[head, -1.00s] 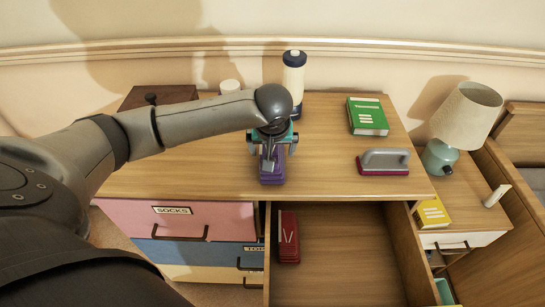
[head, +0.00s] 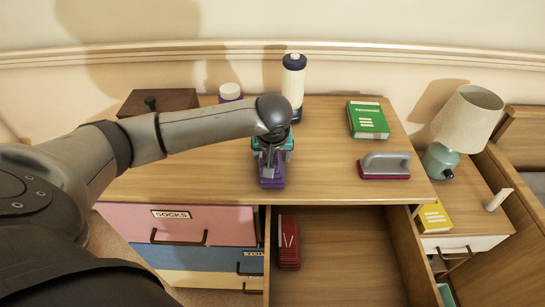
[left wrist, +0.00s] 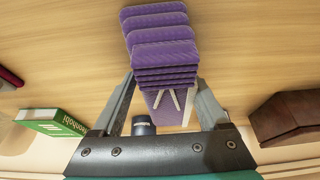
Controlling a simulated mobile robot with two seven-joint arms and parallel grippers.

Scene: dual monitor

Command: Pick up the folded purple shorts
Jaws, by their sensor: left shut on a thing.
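The folded purple shorts (head: 271,181) are a stacked purple bundle at the front middle of the dresser top. In the left wrist view the shorts (left wrist: 160,38) show several layered folds. My left gripper (head: 270,150) comes down over their far part. The left wrist view shows its two fingers (left wrist: 165,88) on either side of the bundle, shut on it. Whether the shorts touch the wood underneath is hard to tell. My right gripper is not in view.
The dresser top (head: 210,180) holds a white bottle (head: 294,80), green book (head: 368,120), brush (head: 385,165), brown box (head: 158,101) and white-lidded jar (head: 230,91). The open drawer (head: 340,250) below holds folded red clothing (head: 288,243). A lamp (head: 465,120) stands right.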

